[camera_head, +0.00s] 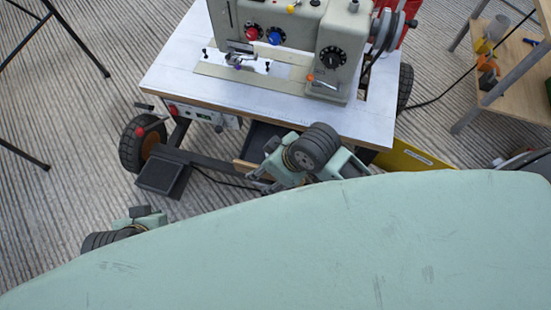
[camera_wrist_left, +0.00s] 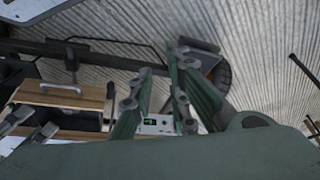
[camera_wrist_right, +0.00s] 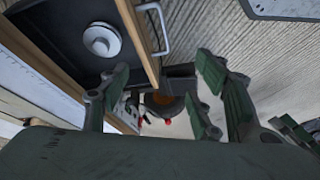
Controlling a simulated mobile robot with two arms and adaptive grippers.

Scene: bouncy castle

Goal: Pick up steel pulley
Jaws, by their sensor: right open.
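A round, light grey metal disc that looks like the steel pulley (camera_wrist_right: 102,39) lies in a dark, open drawer (camera_wrist_right: 62,62) in the right wrist view. My right gripper (camera_wrist_right: 163,75) is open and empty. Its fingers are near the drawer's wooden front, with the disc beyond the left finger and apart from it. In the head view the right gripper (camera_head: 262,178) is by the drawer under the table's front edge, and the disc is not visible. My left gripper (camera_wrist_left: 159,66) is open and empty, away from the drawer; only its wrist shows at the lower left of the head view.
A sewing machine (camera_head: 335,55) stands on a white wheeled table (camera_head: 180,75). The drawer front with its metal handle (camera_wrist_left: 62,88) also shows in the left wrist view. A wheel (camera_head: 137,143) and black pedal (camera_head: 163,176) are at left. A wooden shelf (camera_head: 520,95) is at right.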

